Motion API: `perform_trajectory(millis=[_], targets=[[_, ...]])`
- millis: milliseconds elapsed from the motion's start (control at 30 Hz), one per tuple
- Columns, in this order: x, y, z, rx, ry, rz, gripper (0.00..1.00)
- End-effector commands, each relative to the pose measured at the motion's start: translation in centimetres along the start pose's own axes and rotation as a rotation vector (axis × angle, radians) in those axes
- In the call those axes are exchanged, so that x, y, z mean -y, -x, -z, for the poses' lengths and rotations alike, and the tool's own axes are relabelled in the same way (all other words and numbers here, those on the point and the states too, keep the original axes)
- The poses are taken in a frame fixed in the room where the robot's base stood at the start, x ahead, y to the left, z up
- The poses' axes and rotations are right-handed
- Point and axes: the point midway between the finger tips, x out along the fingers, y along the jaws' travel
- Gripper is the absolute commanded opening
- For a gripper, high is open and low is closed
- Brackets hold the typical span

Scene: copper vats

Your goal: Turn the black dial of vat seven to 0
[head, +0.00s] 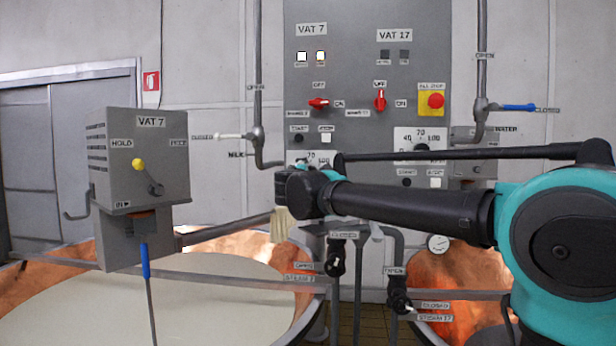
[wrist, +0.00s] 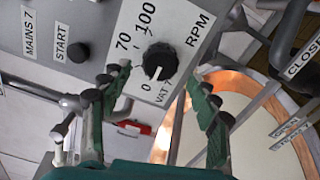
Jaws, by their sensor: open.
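The black dial of vat seven (wrist: 160,62) sits on a white plate (wrist: 128,62) marked 0, 70, 100, RPM and VAT 7. Its white pointer line points down and slightly left in the wrist view, toward the side of the 0. My gripper (wrist: 158,88) is open, its green-padded fingers on either side of the dial in that view. No finger visibly touches the dial. In the head view my gripper and arm cover most of this dial; only the top of its plate (head: 318,157) shows.
A START button (wrist: 78,52) lies left of the dial. The vat 17 dial (head: 421,148), red switches (head: 318,103) and emergency stop (head: 436,101) share the panel. Pipes and steam valves (head: 335,262) hang below. The vat 7 box (head: 148,155) stands left over the vat.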

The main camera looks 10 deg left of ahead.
Motion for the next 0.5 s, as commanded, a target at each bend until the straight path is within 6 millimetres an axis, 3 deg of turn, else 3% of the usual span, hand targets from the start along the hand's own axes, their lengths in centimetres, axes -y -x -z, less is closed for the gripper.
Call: perform_trajectory(millis=[300,500], targets=[[0.0,6.4,0.1,-0.003,0.0,-0.001,0.61],[0.0,8.4,0.1,-0.001,0.0,0.0,0.61]])
